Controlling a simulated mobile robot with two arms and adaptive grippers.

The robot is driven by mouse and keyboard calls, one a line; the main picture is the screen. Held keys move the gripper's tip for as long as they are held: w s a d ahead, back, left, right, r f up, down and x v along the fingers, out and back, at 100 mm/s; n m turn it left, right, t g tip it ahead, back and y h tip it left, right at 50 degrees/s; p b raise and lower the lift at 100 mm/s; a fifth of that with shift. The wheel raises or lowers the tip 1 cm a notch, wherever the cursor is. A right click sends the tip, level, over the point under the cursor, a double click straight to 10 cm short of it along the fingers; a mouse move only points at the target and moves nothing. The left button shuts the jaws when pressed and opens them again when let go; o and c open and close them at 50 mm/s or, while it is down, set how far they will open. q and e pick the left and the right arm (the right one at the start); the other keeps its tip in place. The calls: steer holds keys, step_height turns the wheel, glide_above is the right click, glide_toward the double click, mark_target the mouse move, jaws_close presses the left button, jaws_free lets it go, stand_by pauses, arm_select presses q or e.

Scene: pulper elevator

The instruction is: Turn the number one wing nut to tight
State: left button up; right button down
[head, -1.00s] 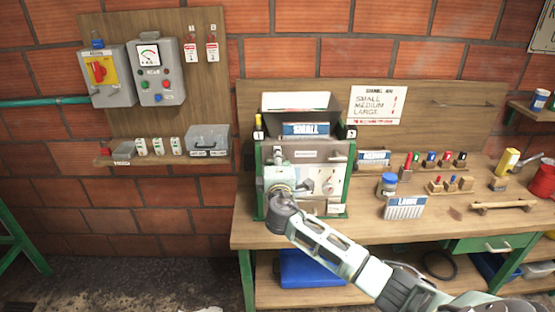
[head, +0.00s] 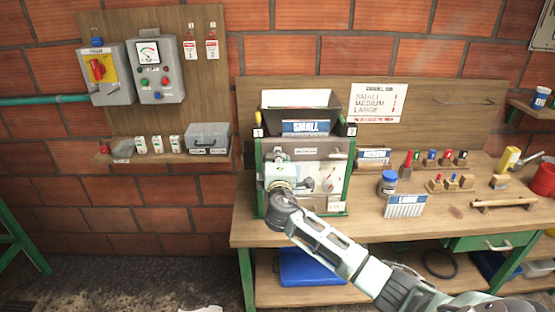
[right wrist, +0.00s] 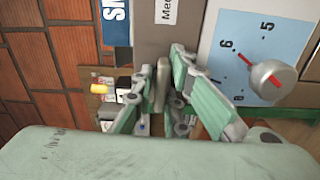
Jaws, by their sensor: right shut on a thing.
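My right gripper (head: 278,168) reaches the left side of the green-framed machine's front panel (head: 318,152). In the right wrist view its two fingers (right wrist: 162,88) are shut on a slim grey-tan bar, which I take to be the wing nut (right wrist: 162,80). The gripper hides the nut in the head view. A plate marked 1 (head: 258,132) is at the machine's upper left corner, and one marked 2 (head: 351,132) at its upper right. How tight the nut is cannot be told. My left gripper is not in view.
Right of the gripper is a blue dial plate with a red-marked grey knob (right wrist: 270,82). The SMALL sign (head: 305,128) and a dark hopper (head: 300,98) are above. A blue-lidded jar (head: 388,183) and LARGE sign (head: 405,206) stand right on the wooden bench (head: 375,228).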

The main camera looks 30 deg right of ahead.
steer(key=m+b, duration=0.2)
steer(key=b, duration=0.1)
steer(key=f+m+b, duration=0.1)
steer(key=m+b, duration=0.2)
steer(key=shift+a+f+m, duration=0.1)
steer(key=shift+m, duration=0.2)
steer(key=m+b, duration=0.2)
steer(key=shift+m+b, duration=0.35)
steer(key=shift+m, duration=0.05)
steer(key=m+b, duration=0.3)
steer(key=m, duration=0.1)
steer(key=shift+w+a+m+b, duration=0.1)
steer(key=shift+m+b, duration=0.6)
steer(key=shift+m, duration=1.7)
steer(key=c, duration=1.8)
jaws_free()
steer(key=shift+r, duration=0.2)
steer(key=shift+o, duration=0.2)
